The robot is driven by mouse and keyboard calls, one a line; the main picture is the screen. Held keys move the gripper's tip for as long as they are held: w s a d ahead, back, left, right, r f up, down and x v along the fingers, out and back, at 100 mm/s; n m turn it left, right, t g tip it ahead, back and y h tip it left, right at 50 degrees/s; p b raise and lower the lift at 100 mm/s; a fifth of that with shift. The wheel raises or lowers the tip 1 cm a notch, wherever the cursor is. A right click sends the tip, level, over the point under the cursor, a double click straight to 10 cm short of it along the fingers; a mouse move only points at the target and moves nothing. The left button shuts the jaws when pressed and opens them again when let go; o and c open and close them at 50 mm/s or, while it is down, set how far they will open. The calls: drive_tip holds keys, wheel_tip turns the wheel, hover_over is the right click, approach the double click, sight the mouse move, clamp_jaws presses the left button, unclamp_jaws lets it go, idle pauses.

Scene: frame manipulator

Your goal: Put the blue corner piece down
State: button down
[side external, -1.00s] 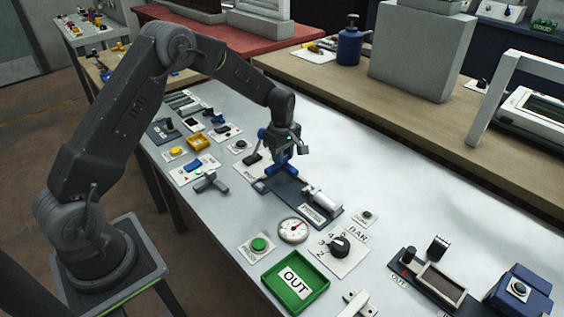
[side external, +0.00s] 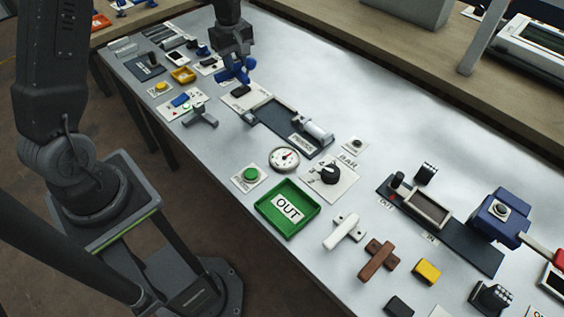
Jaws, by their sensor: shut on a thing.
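The blue corner piece (side external: 236,72) is held below my gripper (side external: 234,57) in the side external view. My gripper is shut on it, pointing down. The fingertips are partly hidden by the piece and the dark gripper body. The piece appears above the table, just behind a white card (side external: 231,100) with a black part on it and the dark press plate (side external: 276,121). I cannot tell its exact height.
A green OUT tray (side external: 261,211) lies near the front edge. A dial gauge (side external: 284,159), a black knob (side external: 330,173) and a green button (side external: 250,174) stand nearby. A grey cross-shaped piece (side external: 201,117) lies left of the press.

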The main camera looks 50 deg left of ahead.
drive_tip(key=s+d+m, duration=0.2)
drive_tip(key=d+m, duration=0.5)
drive_tip(key=d, duration=0.6)
drive_tip(key=m, duration=0.9)
hover_over(304, 208)
drive_tip(key=f, duration=0.6)
drive_tip(key=shift+w+a+f, duration=0.15)
drive_tip(key=shift+a+f, duration=0.05)
drive_tip(key=shift+a, duration=0.2)
drive_tip(key=shift+d+f, duration=0.3)
drive_tip(key=shift+d, duration=0.1)
drive_tip(key=shift+f, duration=1.9)
drive_tip(key=shift+f, duration=0.1)
drive_tip(key=shift+f, duration=0.15)
drive_tip(key=c, duration=0.9)
unclamp_jaws()
